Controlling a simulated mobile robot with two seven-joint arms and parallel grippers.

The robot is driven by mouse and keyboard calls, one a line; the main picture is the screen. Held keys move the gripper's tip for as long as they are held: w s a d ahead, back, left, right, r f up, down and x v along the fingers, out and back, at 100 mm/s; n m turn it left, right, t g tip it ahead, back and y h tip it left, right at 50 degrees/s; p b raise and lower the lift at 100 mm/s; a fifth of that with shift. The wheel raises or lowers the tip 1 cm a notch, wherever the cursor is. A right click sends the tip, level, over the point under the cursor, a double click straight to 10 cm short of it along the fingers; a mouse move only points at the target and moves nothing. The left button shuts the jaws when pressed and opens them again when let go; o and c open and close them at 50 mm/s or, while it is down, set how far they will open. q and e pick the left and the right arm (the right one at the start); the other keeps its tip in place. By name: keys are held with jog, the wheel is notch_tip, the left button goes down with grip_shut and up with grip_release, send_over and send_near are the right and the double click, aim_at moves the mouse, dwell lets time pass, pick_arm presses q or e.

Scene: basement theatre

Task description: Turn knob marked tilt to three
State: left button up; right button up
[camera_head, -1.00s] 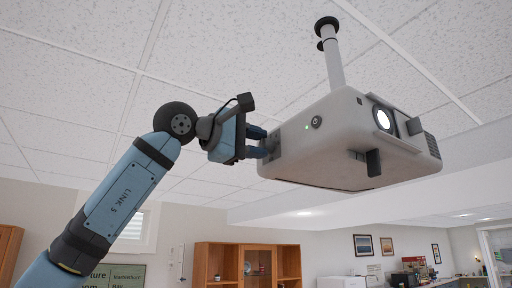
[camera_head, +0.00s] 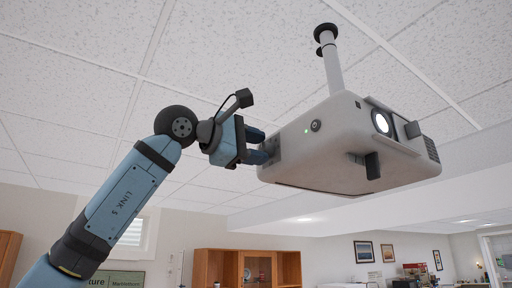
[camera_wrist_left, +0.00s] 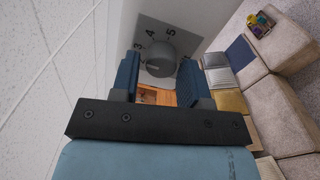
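The grey knob (camera_wrist_left: 158,64) sits on a dark dial plate with the numbers 3, 4 and 5 in the left wrist view. Its pointer and label cannot be made out. The plate is on the side of the white projector (camera_head: 330,150), which hangs from the ceiling in the head view. My left gripper (camera_head: 264,146) is at the projector's left side. Its two blue fingers are apart, one on each side of the knob, with no clear contact on it. The knob is hidden behind the fingers in the head view. My right gripper is not in view.
The projector's pole (camera_head: 332,68) rises to the ceiling. A power button (camera_head: 315,125) and lit lens (camera_head: 382,123) are on the projector. Wooden shelves (camera_head: 205,267) stand far below. A beige sofa (camera_wrist_left: 270,90) is far below in the left wrist view.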

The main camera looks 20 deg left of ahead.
pick_arm(q)
jog(key=shift+o, duration=0.9)
jog(key=shift+s+a, duration=0.15)
jog(key=shift+s, duration=0.05)
jog(key=b+v, duration=0.3)
jog(key=v, duration=1)
jog(key=shift+s, duration=0.2)
